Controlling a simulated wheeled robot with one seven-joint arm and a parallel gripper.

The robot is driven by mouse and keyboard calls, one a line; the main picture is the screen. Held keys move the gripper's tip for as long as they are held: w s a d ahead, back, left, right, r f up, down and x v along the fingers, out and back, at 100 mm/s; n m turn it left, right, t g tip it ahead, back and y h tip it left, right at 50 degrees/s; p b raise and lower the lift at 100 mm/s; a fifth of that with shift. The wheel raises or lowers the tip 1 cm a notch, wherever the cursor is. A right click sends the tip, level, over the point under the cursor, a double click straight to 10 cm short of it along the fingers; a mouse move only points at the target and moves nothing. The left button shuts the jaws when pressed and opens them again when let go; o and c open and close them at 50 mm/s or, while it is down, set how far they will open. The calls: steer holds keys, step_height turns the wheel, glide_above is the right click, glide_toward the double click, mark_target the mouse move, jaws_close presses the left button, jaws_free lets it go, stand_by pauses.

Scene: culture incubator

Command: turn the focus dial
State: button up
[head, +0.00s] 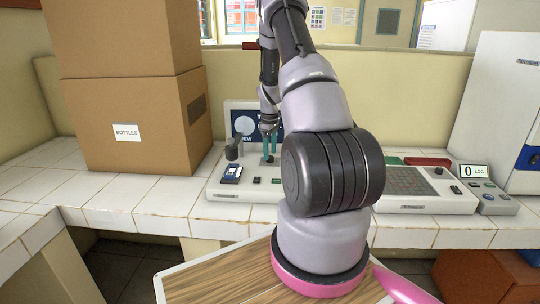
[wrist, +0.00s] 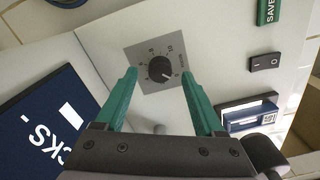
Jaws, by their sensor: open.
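The dial (wrist: 160,68) is a round black knob with a white pointer mark on a grey square plate with a printed number scale. Its label is too small to read surely. It sits on a white panel (wrist: 215,40). My gripper (wrist: 160,73) has two teal fingers, spread apart, one on each side of the dial in the wrist view. I see gaps between the fingers and the knob, and cannot tell how high the tips are above the panel. In the head view my gripper (head: 269,146) points down over the white console (head: 225,190); the dial is not clear there.
A green SAVE button (wrist: 268,10), a black rocker switch (wrist: 265,62) and a blue display part (wrist: 248,117) are on the panel. A dark blue sign (wrist: 45,125) is at left. Cardboard boxes (head: 150,150) stand left, a LOG display unit (head: 474,171) right.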

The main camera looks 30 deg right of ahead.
steer(key=shift+f, duration=0.9)
jaws_close()
